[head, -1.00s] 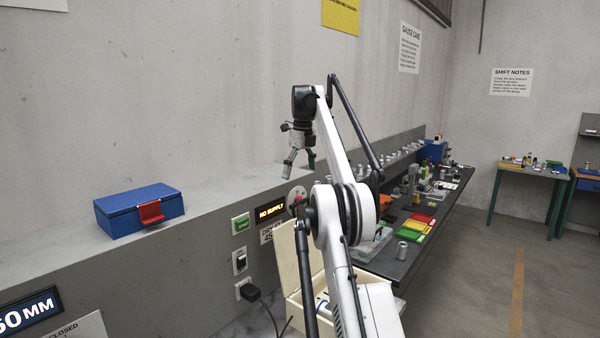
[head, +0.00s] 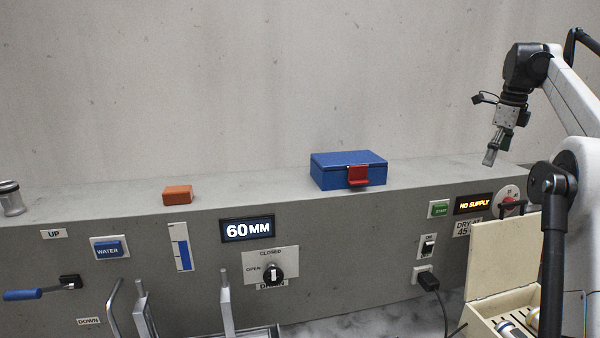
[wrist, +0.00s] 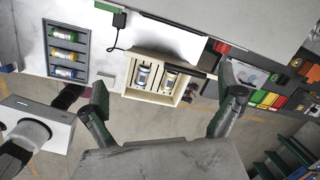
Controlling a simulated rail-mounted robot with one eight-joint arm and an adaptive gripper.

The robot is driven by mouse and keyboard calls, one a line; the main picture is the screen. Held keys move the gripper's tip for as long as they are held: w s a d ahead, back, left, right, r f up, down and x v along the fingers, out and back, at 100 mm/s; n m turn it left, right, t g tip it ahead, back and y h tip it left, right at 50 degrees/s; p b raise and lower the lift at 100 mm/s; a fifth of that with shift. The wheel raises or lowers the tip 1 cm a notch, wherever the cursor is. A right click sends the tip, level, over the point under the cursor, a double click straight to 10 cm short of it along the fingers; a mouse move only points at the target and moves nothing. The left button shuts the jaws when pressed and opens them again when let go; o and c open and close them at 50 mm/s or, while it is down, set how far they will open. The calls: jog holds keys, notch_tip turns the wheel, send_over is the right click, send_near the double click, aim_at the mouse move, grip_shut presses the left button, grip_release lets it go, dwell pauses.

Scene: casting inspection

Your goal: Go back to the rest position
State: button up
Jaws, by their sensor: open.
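My gripper (head: 491,155) hangs from my arm at the right of the head view, fingers pointing down, in front of the wall and above the ledge's right end. In the wrist view my gripper (wrist: 166,112) shows its two fingers spread wide with nothing between them. It is open and empty, apart from everything around it. Below it in the wrist view is an open cream box (wrist: 187,98) with two labelled jars in it.
A blue case (head: 335,178) with a red latch and an orange block (head: 178,195) sit on the ledge. The panel below has a display (head: 247,229), a drain knob (head: 273,272) and a blue-handled lever (head: 25,295). A grey rack (wrist: 67,50) holds several jars.

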jog(key=s+a+f+n+t+b, duration=0.1)
jog(key=s+a+n+b, duration=0.1)
jog(key=s+a+n, duration=0.75)
jog(key=s+a+f+n+t+b, duration=0.2)
jog(key=s+a+n, duration=0.2)
jog(key=a, duration=1.1)
jog(key=s+a+f+n+t+b, duration=0.1)
jog(key=s+a+f+n+b, duration=0.1)
jog(key=s+a+f+n, duration=0.5)
jog(key=s+a+f+n+t+b, duration=0.1)
jog(key=s+a+f+n, duration=0.6)
jog(key=s+f, duration=1)
jog(key=shift+s+a+f+n+t+b, duration=0.35)
jog(key=shift+s+n+b, duration=0.15)
jog(key=shift+s, duration=0.25)
